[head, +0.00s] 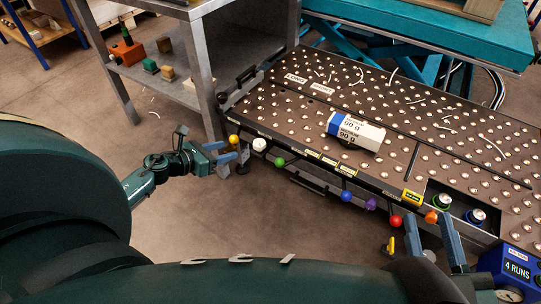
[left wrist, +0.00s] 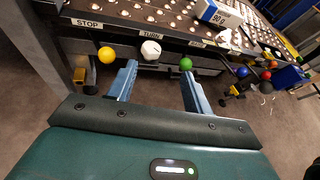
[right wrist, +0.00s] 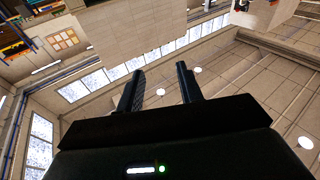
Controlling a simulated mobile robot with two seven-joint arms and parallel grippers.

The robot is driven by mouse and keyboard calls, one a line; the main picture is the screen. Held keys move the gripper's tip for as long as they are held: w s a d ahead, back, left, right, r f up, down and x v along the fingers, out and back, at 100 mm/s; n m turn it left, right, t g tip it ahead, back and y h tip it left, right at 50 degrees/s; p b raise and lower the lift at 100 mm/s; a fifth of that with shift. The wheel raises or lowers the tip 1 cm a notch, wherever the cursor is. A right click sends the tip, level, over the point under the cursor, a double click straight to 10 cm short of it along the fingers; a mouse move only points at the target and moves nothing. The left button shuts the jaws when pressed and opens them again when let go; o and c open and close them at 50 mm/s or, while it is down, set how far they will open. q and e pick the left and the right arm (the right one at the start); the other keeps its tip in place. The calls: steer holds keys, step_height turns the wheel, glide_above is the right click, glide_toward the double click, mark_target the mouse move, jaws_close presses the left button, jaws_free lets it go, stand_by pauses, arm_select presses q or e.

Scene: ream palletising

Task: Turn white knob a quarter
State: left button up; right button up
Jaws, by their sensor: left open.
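The white knob (head: 259,144) is on the front edge of the ball-studded table, between a yellow knob (head: 234,139) and a green knob (head: 280,162). It also shows in the left wrist view (left wrist: 151,49), below a label reading "TURN". My left gripper (head: 234,154) is open and empty, just short of the white knob. In the left wrist view its fingers (left wrist: 158,70) are spread, with the knob ahead between their tips and apart from both. My right gripper (head: 428,218) is at the lower right, its fingers (right wrist: 160,70) apart with nothing between them.
More coloured knobs, including a red one (head: 395,221), line the table's front edge. A blue-and-white ream (head: 355,131) lies on the table (head: 300,105). A grey shelf unit (head: 205,85) stands left of it. A blue box (head: 512,268) is at the lower right.

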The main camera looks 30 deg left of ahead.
arm_select(q)
steer(key=w+a+f+m, duration=0.1)
steer(key=f+m, duration=0.1)
steer(key=b, duration=0.2)
glide_toward(259, 143)
steer(key=b+x, duration=0.3)
steer(key=x, duration=0.4)
steer(key=shift+w+f, duration=0.2)
steer(key=shift+w, duration=0.15)
steer(key=shift+w+d+f, duration=0.1)
steer(key=shift+w+d, duration=0.15)
steer(key=shift+w, duration=0.2)
arm_select(e)
steer(key=r+n+t+y, duration=0.1)
steer(key=w+r+n+t+y, duration=0.1)
steer(key=r+y, duration=0.1)
steer(key=shift+d+r+n, duration=0.2)
steer(key=shift+n, duration=0.2)
arm_select(q)
steer(key=shift+c, duration=0.5)
steer(key=shift+g, duration=0.3)
steer(key=c, duration=0.6)
arm_select(e)
steer(key=shift+w+r, duration=0.1)
